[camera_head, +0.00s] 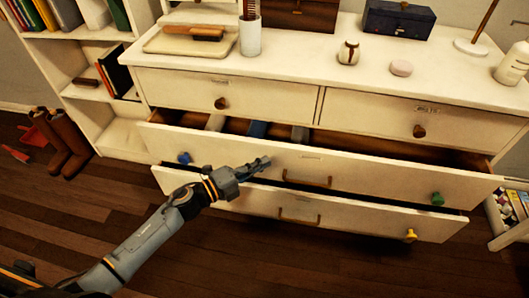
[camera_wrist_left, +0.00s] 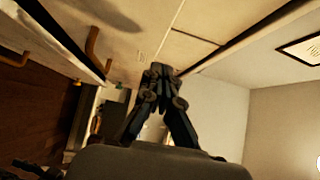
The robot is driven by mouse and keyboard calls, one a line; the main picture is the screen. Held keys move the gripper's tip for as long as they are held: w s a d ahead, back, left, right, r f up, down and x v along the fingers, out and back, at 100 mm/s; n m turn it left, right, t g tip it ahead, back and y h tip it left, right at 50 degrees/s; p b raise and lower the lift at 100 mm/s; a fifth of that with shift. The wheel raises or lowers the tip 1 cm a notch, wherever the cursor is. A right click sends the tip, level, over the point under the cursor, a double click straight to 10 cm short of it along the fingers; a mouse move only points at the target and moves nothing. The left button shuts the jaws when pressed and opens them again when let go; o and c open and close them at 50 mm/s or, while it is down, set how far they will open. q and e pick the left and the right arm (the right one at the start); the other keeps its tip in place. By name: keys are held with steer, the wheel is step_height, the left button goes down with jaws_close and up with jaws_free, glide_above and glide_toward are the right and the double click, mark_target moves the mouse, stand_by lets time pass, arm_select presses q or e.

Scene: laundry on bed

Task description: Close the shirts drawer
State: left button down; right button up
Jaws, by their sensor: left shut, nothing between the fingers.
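The white dresser (camera_head: 300,68) has two wide drawers pulled out. The upper wide drawer (camera_head: 370,172) is far open, with grey and blue folded items (camera_head: 257,129) inside. The lower wide drawer (camera_head: 360,218) is out too, with a dark gap above its front. The labels are too small to read, so I cannot tell which is the shirts drawer. My left gripper (camera_head: 262,164) is shut and empty in front of the upper wide drawer's face; contact is unclear. Its closed fingers show in the left wrist view (camera_wrist_left: 160,70), near drawer fronts. My right gripper is not in view.
The two small top drawers (camera_head: 225,92) are shut. The dresser top holds a cup (camera_head: 250,36), a tray (camera_head: 180,42), a jar (camera_head: 348,53) and boxes. A bookshelf (camera_head: 90,60) and brown boots (camera_head: 68,140) stand at left. The wooden floor (camera_head: 220,250) in front is clear.

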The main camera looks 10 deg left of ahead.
mark_target(260, 144)
arm_select(q)
steer(key=w, duration=0.3)
steer(key=shift+w, duration=0.65)
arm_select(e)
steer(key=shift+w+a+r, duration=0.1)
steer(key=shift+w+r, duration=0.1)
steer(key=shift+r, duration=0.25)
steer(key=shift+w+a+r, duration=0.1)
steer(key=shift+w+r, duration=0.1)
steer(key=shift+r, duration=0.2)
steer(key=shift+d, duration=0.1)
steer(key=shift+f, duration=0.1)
arm_select(q)
steer(key=shift+w+f+b, duration=0.1)
steer(key=shift+w+b, duration=0.2)
steer(key=shift+b, duration=0.1)
steer(key=w+b, duration=0.1)
steer(key=w, duration=0.2)
steer(key=shift+w, duration=0.65)
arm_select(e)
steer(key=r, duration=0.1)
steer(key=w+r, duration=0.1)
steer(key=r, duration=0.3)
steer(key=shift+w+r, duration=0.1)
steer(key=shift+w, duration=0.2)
